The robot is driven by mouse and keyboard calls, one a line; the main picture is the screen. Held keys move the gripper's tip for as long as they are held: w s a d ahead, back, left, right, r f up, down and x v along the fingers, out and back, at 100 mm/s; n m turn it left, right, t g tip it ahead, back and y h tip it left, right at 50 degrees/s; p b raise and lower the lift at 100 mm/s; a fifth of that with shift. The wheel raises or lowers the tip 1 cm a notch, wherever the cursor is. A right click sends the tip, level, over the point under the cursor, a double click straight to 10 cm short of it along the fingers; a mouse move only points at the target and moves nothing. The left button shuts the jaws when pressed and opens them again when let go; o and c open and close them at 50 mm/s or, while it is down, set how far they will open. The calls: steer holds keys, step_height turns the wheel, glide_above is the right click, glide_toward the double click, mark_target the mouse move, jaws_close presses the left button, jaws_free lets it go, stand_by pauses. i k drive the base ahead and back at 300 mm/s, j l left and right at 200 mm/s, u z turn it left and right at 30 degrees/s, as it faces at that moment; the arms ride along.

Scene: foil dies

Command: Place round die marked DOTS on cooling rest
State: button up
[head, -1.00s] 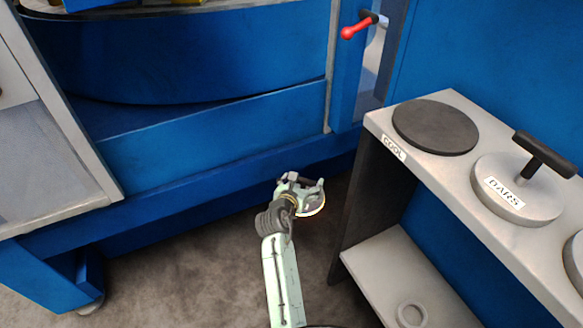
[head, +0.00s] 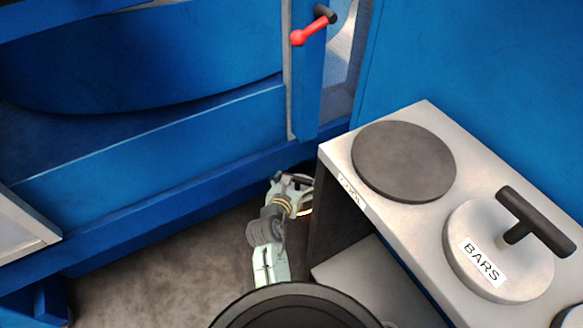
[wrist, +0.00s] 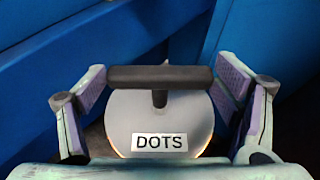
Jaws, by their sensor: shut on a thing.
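The round die marked DOTS (wrist: 190,110) is a pale metal disc with a dark T-shaped handle (wrist: 160,77). In the wrist view my gripper (wrist: 160,80) is shut on the ends of that handle, with the label facing the camera. In the head view my gripper (head: 291,182) is low, left of the bench, and the die is mostly hidden behind it and the bench edge. The cooling rest is a dark round pad (head: 404,162) at the far left corner of the grey bench top, beside a COOL label (head: 352,192). The pad is empty.
A die marked BARS (head: 500,250), with an upright T handle, stands right of the pad on the bench (head: 415,225). Blue machine panels (head: 150,150) rise behind, with a red-knobbed lever (head: 312,28). Bare floor (head: 150,265) lies left of the bench.

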mark_target(406, 155)
steer(key=k+j+z, duration=0.2)
steer(key=k+j, duration=1.05)
steer(key=k, duration=0.15)
steer(key=i+l, duration=0.25)
steer(key=l, duration=0.25)
